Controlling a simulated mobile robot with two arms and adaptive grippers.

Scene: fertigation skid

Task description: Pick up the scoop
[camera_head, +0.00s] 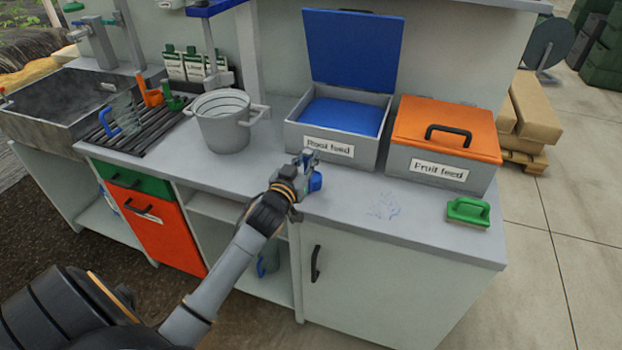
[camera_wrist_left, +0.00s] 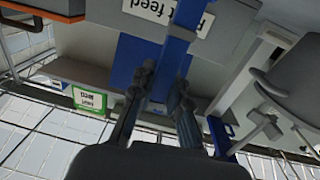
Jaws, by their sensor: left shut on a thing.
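The blue scoop (camera_head: 315,182) is only partly visible in the head view, at my left gripper (camera_head: 309,163). My left gripper is just in front of the "Root feed" box (camera_head: 369,153), above the counter's front part. In the left wrist view the fingers (camera_wrist_left: 163,84) are closed on a blue bar of the scoop (camera_wrist_left: 178,42). The rest of the scoop is hidden or out of frame. My right gripper is in neither view.
The "Root feed" box has its blue lid (camera_head: 352,50) up and blue feed inside. The "Fruit feed" box (camera_head: 440,170) has its orange lid closed. A grey pot (camera_head: 224,132) stands left; a green brush (camera_head: 467,212) lies right. Blue specks mark the counter.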

